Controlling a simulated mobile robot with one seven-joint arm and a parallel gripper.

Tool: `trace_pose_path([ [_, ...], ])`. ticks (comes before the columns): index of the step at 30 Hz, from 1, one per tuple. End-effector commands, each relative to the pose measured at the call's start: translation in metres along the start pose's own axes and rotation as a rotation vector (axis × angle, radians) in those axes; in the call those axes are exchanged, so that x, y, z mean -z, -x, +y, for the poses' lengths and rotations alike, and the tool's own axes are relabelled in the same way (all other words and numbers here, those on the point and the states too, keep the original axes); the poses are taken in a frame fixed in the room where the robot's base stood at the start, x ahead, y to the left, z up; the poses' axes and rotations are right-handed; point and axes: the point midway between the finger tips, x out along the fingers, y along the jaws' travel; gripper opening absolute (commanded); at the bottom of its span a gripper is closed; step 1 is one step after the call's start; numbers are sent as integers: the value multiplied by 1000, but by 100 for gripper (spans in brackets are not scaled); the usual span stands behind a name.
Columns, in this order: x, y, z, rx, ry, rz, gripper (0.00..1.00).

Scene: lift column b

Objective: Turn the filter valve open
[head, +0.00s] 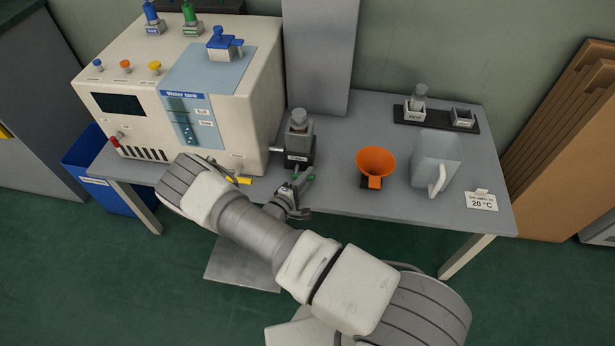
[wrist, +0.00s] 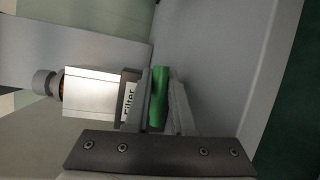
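The filter unit (head: 299,146), a dark block with a metal cylinder on top, stands on the table beside the beige machine. Its green valve handle (head: 308,177) shows partly at the block's front. My gripper (head: 294,192) is at this handle, just in front of the filter. In the wrist view the filter (wrist: 92,94) lies sideways, with its "Filter" label showing. The green handle (wrist: 159,96) sits between my two fingers there, close to both. I cannot tell whether both fingers press on it.
The beige machine (head: 225,105) with a water tank is to the left. An orange funnel (head: 376,162) and a clear jug (head: 436,158) stand to the right on the grey table (head: 340,190). A tall grey panel (head: 318,55) rises behind the filter.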

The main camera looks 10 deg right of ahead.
Motion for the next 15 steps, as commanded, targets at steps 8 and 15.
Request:
trace_pose_path([
  [8, 0, 0, 0, 10, -24, 6, 0],
  [15, 1, 0, -4, 47, -115, 26, 0],
])
